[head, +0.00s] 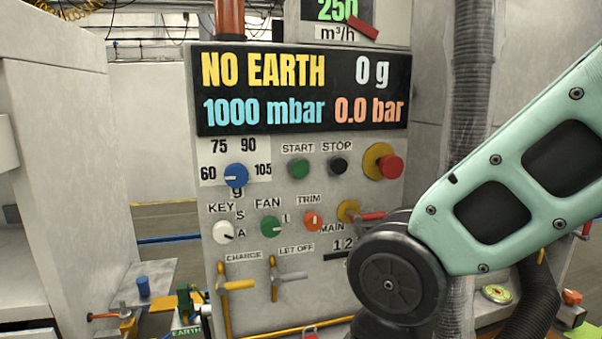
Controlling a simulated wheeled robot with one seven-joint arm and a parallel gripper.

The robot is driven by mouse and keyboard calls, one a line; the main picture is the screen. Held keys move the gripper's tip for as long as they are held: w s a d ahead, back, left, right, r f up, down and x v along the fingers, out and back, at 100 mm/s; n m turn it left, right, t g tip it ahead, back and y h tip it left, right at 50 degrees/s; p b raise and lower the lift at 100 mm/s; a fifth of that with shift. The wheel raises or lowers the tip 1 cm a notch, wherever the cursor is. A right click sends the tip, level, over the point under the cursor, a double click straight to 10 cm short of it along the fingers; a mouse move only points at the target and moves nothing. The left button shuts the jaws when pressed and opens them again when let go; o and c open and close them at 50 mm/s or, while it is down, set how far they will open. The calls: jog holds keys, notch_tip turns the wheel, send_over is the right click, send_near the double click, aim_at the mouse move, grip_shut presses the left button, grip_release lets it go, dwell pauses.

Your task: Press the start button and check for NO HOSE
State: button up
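The control panel (260,190) stands upright in front of me in the head view. Its green start button (299,168) sits under the label START, with the black stop button (338,165) to its right. Nothing covers either button. The display (303,90) reads NO EARTH, 0 g, 1000 mbar and 0.0 bar; it does not read NO HOSE. My arm crosses the right side of the view and hides the panel's lower right part. My gripper is not in view.
A red emergency button (391,167) sits right of stop. Below are a blue dial (236,175), a white key switch (223,232), a green fan knob (270,227) and an orange trim knob (313,220). Yellow charge (224,290) and let-off (275,279) levers stick out lower down.

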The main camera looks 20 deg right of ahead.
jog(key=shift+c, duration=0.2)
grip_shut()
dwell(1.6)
